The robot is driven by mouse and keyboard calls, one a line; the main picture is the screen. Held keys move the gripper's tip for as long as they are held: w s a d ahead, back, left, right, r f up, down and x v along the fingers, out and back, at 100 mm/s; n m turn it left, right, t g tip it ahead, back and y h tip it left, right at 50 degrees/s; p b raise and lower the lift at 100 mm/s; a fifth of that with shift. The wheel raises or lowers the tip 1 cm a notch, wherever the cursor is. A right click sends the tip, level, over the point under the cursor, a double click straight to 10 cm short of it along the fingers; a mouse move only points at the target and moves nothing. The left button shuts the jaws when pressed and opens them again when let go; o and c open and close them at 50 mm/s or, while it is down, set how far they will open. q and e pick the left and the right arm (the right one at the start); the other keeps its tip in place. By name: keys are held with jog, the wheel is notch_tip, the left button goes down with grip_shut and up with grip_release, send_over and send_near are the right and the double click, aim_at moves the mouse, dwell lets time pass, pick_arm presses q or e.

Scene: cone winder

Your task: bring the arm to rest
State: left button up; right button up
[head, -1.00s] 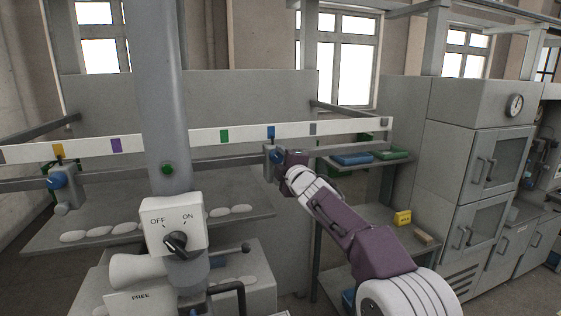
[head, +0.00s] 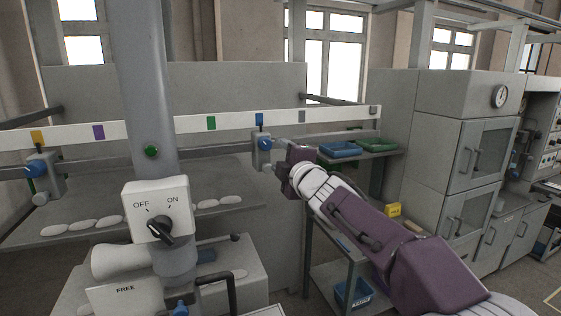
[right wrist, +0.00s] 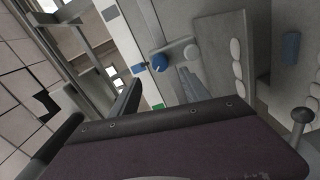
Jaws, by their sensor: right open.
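My right arm comes in from the lower right in the head view, with purple and white links. My right gripper (head: 287,147) is at its far end, just right of the slider with the blue knob (head: 264,144) on the rail. Its jaws are open, and I see nothing held in them. The fingertips are small and partly lost against the grey background. In the right wrist view a purple and dark body fills the bottom, and a blue knob (right wrist: 159,62) shows beyond it. My left gripper is not in view.
The white rail (head: 180,128) carries coloured marks and another blue-knobbed slider (head: 40,168) at left. A column with an OFF/ON switch (head: 159,228) stands in front. Blue (head: 339,149) and green (head: 378,145) trays lie on a shelf behind my arm. Grey cabinets (head: 465,165) stand at right.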

jog(key=shift+w, duration=0.1)
jog(key=s+d+f+m+g+h, duration=0.25)
jog(key=d+f, duration=0.25)
jog(key=f, duration=0.4)
jog(key=s+d+f+m+g+h, duration=0.15)
jog(key=s+d+f+m, duration=0.25)
jog(key=f, duration=0.5)
jog(key=s+d+f+m+g+h, duration=0.25)
jog(key=d+f, duration=0.25)
jog(key=f, duration=0.4)
jog(key=s+f+m+g, duration=0.4)
jog(key=s+f, duration=0.4)
jog(key=s, duration=0.4)
jog(key=s+f+m+g+y, duration=0.1)
jog(key=s+f+m+g, duration=0.4)
jog(key=s, duration=0.7)
notch_tip(320, 180, down, 4)
jog(key=shift+m, duration=1.1)
jog(key=shift+g, duration=0.25)
